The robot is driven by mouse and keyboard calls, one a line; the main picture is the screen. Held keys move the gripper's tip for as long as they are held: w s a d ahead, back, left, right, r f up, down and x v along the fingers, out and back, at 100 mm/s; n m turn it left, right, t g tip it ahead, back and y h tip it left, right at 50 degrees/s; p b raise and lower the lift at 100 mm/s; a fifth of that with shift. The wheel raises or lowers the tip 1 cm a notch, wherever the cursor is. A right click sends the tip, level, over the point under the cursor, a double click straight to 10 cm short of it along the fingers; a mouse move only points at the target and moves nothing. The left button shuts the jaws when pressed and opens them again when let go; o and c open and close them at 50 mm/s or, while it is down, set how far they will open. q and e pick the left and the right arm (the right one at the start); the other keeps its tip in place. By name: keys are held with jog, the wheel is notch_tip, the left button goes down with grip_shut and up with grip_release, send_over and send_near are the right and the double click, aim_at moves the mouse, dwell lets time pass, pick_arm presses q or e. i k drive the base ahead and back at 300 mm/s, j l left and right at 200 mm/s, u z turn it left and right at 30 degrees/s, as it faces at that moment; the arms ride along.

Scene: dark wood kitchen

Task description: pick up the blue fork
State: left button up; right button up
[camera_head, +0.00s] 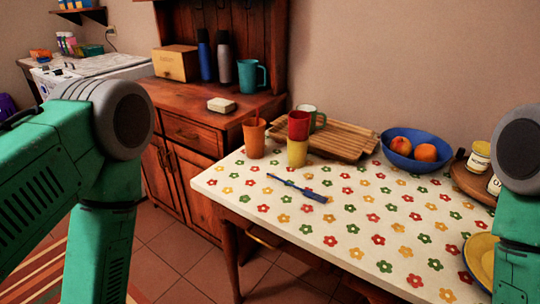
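The blue fork (298,187) lies flat on the white table (337,265) with a printed flower pattern, near its left side. It lies at a slant, with its wider blue end toward the lower right. Nothing covers it. My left arm comes in at the left and my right arm at the right edge. Both grippers are outside the picture, so I cannot see whether they hold anything.
Behind the fork stand an orange cup (254,138), a red cup (299,125) above a yellow cup (297,153), and a wooden rack (345,141). A blue bowl (415,165) with fruit stands farther right. A yellow plate (479,259) is near the right edge. The table around the fork is clear.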

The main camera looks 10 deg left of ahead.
aim_at(308, 194)
jog(key=i+j+u, duration=0.2)
jog(key=j+u, duration=0.2)
jog(key=i+j+u, duration=0.4)
jog(key=k+l, duration=0.1)
